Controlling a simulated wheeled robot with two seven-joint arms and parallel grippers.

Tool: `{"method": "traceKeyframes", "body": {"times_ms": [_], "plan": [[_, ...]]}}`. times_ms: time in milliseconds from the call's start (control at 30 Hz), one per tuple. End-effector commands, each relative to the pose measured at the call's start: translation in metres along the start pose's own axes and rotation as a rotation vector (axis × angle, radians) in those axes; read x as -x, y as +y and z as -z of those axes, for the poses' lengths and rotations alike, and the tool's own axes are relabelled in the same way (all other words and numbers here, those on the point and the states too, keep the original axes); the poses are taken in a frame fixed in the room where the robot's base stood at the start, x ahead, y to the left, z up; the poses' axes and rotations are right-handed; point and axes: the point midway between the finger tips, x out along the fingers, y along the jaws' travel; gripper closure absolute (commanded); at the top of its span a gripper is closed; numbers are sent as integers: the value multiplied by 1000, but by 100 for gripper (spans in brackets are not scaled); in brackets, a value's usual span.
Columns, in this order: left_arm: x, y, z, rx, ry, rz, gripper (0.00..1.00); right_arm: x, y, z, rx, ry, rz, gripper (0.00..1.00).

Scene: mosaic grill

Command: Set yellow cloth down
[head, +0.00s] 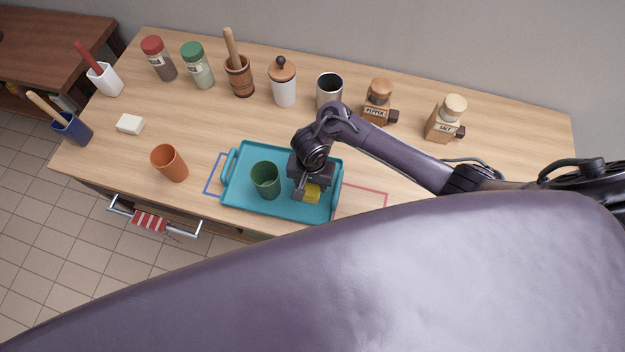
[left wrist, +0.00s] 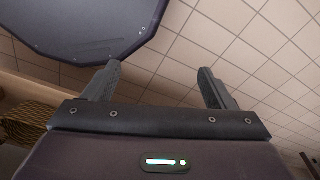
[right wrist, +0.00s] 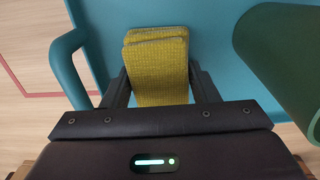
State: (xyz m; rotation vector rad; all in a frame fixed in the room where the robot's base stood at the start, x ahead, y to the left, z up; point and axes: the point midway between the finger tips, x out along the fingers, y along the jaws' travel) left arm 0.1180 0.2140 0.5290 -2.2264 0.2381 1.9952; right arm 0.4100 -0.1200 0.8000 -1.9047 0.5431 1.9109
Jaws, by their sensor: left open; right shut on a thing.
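The yellow cloth (head: 312,193) is a small folded pad. My right gripper (head: 305,190) is shut on it, over the right part of the teal tray (head: 240,199). In the right wrist view the yellow cloth (right wrist: 157,62) sits between the two fingers with the tray's blue floor (right wrist: 215,50) behind it. I cannot tell whether the cloth touches the tray. A green cup (head: 265,178) stands in the tray, left of the gripper. My left gripper (left wrist: 160,88) is open and empty in the left wrist view, above the tiled floor; the head view does not show it.
An orange cup (head: 169,163) stands left of the tray. A white block (head: 130,124), shakers, a pepper mill (head: 378,103) and a salt mill (head: 445,119) stand farther back. A striped towel (head: 150,221) hangs on a front rail. Blue and red outlines mark the tabletop beside the tray.

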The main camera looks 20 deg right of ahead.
Motion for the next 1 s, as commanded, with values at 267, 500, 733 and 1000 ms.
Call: {"method": "traceKeyframes", "body": {"times_ms": [267,500,733,1000], "plan": [[0,-17,-15,-6,-21,21,22,-2,-1,0,1,0,2,30],[0,-19,-16,-4,-23,23,22,-2,-1,0,1,1,2,24],[6,-14,-14,-2,-22,18,22,12,-2,0,0,0,4,24],[41,-10,-9,0,-20,13,22,74,-2,0,1,0,5,24]]}}
